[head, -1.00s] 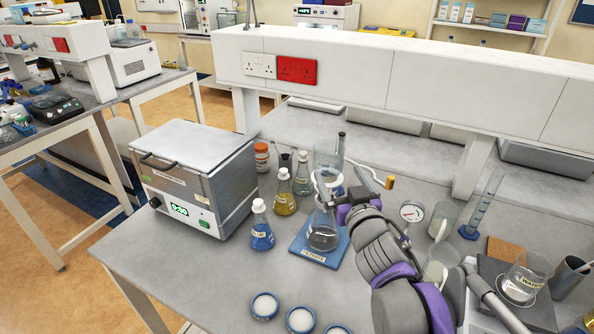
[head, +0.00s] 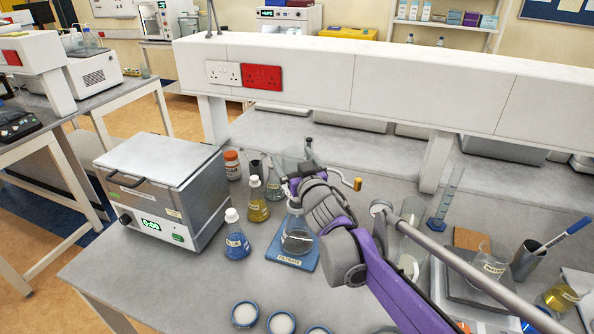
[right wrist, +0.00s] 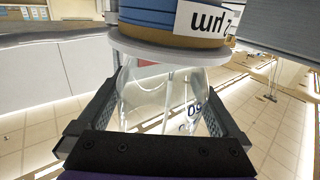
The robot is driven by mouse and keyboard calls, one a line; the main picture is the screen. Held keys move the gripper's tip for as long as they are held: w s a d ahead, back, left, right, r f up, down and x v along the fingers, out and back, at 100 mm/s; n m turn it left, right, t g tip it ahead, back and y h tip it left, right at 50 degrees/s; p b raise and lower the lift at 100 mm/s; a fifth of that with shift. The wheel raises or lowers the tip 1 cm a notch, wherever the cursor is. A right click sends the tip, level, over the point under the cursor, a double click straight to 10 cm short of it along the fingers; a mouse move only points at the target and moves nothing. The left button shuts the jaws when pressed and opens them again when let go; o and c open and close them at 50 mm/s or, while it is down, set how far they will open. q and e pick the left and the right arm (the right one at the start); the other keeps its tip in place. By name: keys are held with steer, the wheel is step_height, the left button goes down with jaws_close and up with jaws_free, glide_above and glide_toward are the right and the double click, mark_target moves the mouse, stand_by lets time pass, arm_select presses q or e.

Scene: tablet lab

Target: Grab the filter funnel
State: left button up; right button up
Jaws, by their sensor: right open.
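The filter funnel (head: 292,158) appears as a clear cup above the neck of a conical flask (head: 296,238), which stands on a blue mat labelled FILTRATE (head: 290,261). My right gripper (head: 292,182) is at the flask's top, just below the clear cup, and partly hides the join. In the right wrist view, clear glass (right wrist: 160,95) with printed marks lies between the open fingers. A pale rim and a blue and brown band (right wrist: 165,18) with a white label are just beyond. Finger contact cannot be told. My left gripper is not in view.
A grey water bath (head: 165,180) stands at left. Blue (head: 236,242) and yellow (head: 256,205) flasks are close to the mat's left. White-filled dishes (head: 281,323) lie in front. A measuring cylinder (head: 446,200) and a beaker (head: 489,262) stand at right. A shelf with sockets (head: 262,77) runs behind.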

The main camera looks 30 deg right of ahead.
steer(key=shift+w, duration=0.3)
steer(key=shift+s, duration=0.1)
steer(key=shift+c, duration=0.3)
steer(key=c, duration=1)
steer(key=shift+o, duration=0.2)
